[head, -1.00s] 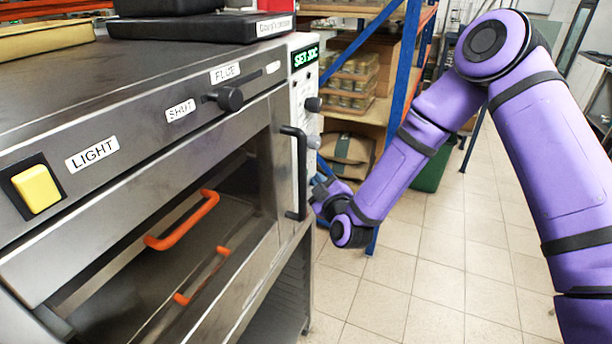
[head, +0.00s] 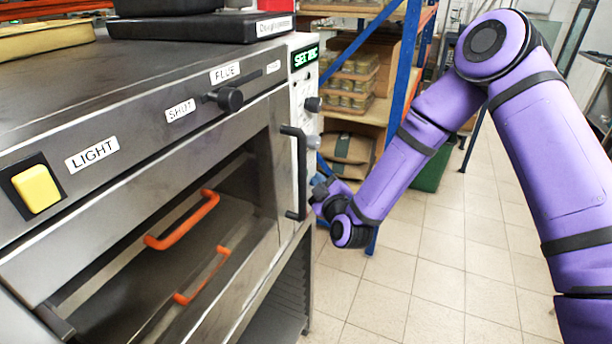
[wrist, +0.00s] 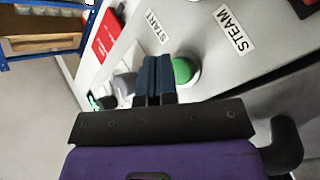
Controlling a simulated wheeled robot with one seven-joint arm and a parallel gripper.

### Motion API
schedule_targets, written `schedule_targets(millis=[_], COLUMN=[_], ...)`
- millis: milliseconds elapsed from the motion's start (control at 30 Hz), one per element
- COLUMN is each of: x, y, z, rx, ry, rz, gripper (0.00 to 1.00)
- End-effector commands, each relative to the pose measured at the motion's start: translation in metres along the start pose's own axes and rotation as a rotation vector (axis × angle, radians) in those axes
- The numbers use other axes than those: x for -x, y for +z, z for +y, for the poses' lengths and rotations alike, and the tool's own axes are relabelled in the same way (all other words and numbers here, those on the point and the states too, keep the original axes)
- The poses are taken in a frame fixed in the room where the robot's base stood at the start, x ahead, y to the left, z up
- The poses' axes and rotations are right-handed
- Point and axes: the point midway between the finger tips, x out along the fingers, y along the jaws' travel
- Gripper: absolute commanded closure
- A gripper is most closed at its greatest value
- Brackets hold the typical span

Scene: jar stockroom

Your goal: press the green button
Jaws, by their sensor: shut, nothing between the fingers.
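The green button (wrist: 184,70) shows in the wrist view in a pale round collar on the oven's light control panel, between the labels START and STEAM. My gripper (wrist: 153,60) is shut and empty. In the wrist view its dark fingertips lie just beside the button and overlap its left edge. I cannot tell whether they touch it. In the head view my gripper (head: 320,186) is at the oven's front right corner, low beside the panel, and the green button cannot be made out.
The oven (head: 150,75) fills the left, with a yellow LIGHT button (head: 36,188), a black door handle (head: 298,172) and orange handles (head: 185,222) inside. In the wrist view a red item (wrist: 106,36) is near the panel.

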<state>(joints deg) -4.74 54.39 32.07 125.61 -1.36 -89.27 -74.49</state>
Motion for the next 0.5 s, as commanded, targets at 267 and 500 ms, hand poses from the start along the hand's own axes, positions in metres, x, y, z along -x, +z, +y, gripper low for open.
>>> schedule_targets(millis=[267, 500], x=[-0.0052, -0.0059], y=[-0.0043, -0.0044], z=[-0.0037, -0.0040], rx=[0.000, 0.000], ry=[0.000, 0.001], rz=[0.001, 0.000], gripper=[1.00, 1.00])
